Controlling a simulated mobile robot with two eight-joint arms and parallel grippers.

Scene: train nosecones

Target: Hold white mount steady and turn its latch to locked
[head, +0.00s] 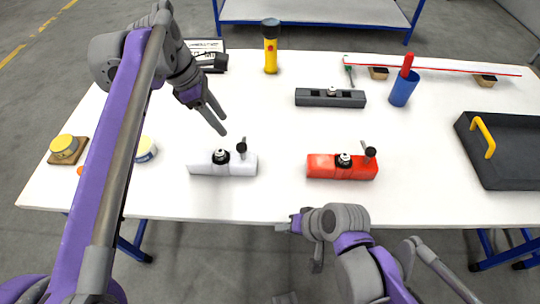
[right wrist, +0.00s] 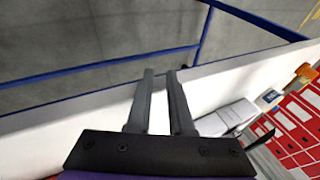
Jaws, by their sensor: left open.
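The white mount (head: 205,168) lies on the table at centre left in the head view. It has a dark round fitting (head: 221,156) on top and a latch with a black knob (head: 241,147) near its right end. The latch stands up from the mount; its lock state I cannot tell. My left gripper (head: 223,124) is open and empty, above and behind the mount, pointing down. My right gripper (head: 284,227) is at the table's front edge, right of the mount and apart from it. In the right wrist view its fingers (right wrist: 160,73) are apart with nothing between them.
A similar red mount (head: 322,168) stands to the right, a dark grey one (head: 312,97) behind. A yellow flashlight (head: 271,50), blue cup (head: 402,90) and black tray (head: 507,172) are further off. A round tin (head: 146,150) is left of the white mount. The table front is clear.

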